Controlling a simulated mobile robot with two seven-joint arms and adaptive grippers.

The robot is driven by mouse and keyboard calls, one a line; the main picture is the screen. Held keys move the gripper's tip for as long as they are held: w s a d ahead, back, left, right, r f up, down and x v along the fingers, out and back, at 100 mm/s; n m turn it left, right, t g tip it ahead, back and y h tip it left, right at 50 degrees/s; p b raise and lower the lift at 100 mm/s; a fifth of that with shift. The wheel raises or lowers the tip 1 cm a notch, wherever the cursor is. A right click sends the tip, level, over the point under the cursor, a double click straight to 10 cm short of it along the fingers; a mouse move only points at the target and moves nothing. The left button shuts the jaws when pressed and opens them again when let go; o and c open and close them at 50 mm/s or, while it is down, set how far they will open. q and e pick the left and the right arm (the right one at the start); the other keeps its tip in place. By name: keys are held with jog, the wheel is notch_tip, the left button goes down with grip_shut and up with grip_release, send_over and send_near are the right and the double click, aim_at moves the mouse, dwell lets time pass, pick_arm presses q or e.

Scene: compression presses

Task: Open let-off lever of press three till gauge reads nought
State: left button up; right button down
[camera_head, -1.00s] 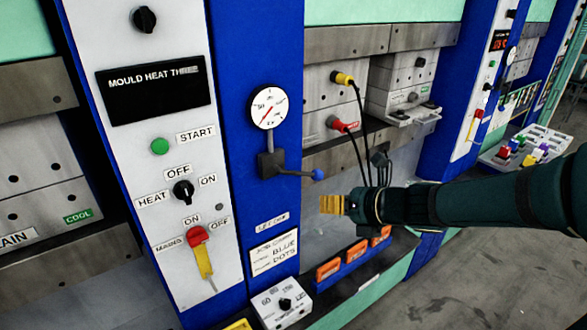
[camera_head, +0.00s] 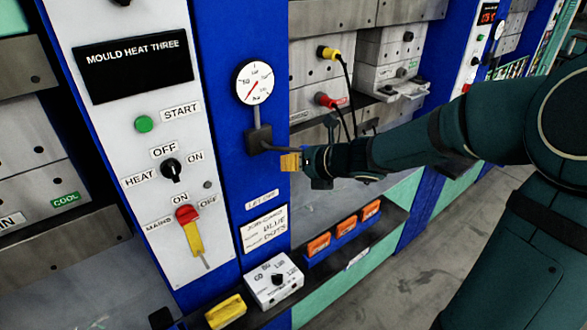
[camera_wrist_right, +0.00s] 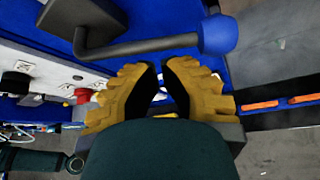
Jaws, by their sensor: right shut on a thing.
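The let-off lever (camera_head: 275,149) is a dark bent rod on a dark block below the round white gauge (camera_head: 254,82) on the blue column. Its red needle slants to the lower left; the figures are too small to read surely. In the right wrist view the lever (camera_wrist_right: 140,46) runs across beyond the fingertips to its blue knob (camera_wrist_right: 217,35). The knob is hidden in the head view. My left gripper is not in view.
Left of the column is the white panel (camera_head: 130,190) with a "MOULD HEAT THREE" display, green start button, and red-yellow mains handle (camera_head: 190,230). Below stand a white dial box (camera_head: 275,283), a yellow object (camera_head: 225,311) and orange blocks (camera_head: 345,230). Black cables hang behind my gripper.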

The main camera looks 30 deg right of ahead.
jog(key=shift+w+d+r, duration=0.1)
jog(key=shift+w+r, duration=0.05)
jog(key=shift+w, duration=0.05)
jog(key=shift+s, duration=0.1)
jog(key=shift+d+r+n+h, duration=0.3)
jog(key=shift+d+r+n, duration=0.1)
jog(key=shift+r, duration=0.35)
